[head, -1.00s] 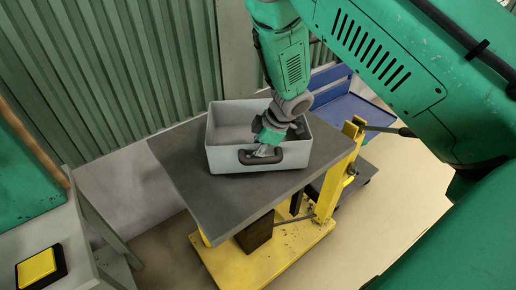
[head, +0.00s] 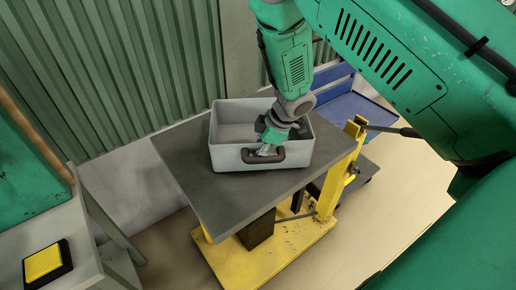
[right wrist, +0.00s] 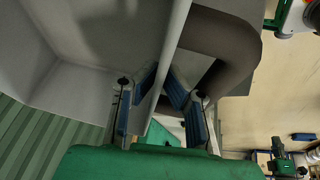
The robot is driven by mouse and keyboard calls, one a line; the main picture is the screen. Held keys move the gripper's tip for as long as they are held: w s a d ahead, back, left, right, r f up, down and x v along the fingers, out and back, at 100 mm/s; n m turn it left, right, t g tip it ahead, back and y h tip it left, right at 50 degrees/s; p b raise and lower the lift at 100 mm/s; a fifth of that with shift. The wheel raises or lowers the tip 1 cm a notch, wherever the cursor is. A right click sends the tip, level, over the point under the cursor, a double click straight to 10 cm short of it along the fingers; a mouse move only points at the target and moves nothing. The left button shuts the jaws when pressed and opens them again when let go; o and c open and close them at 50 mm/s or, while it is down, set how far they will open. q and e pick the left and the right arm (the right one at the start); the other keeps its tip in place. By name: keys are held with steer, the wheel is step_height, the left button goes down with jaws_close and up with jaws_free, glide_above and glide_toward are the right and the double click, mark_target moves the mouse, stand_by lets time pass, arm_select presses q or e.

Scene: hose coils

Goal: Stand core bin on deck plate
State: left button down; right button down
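The core bin (head: 232,157) is an open, empty-looking light grey box with a dark handle on its near wall. It stands upright over the dark grey deck plate (head: 215,200), which tops a yellow stand; its base looks to rest there, though any small gap is hard to tell. My right gripper (head: 266,152) reaches down at the near wall by the handle. In the right wrist view my right gripper (right wrist: 162,75) has a finger on each side of the bin's thin wall, tips closed against it, with the handle (right wrist: 228,42) just right. My left gripper is out of view.
A green corrugated wall (head: 110,70) stands behind the plate. A blue cart (head: 350,110) is at the back right, and a yellow lever post (head: 352,150) rises at the plate's right edge. A grey bench with a yellow pad (head: 43,262) is at the lower left.

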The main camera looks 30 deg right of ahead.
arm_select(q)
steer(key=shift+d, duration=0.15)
arm_select(e)
steer(key=shift+d, duration=0.15)
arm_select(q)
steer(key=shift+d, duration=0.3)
arm_select(e)
steer(key=shift+d+f, duration=0.15)
steer(key=shift+d, duration=0.2)
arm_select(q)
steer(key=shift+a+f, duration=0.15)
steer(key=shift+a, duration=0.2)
arm_select(e)
steer(key=shift+a+f, duration=0.15)
steer(key=shift+a, duration=0.25)
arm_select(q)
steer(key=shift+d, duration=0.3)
arm_select(e)
steer(key=shift+d+f, duration=0.3)
steer(key=shift+f, duration=0.05)
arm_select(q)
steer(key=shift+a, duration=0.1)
arm_select(e)
steer(key=shift+a, duration=0.15)
steer(key=c, duration=1.6)
jaws_free()
steer(key=shift+c, duration=0.2)
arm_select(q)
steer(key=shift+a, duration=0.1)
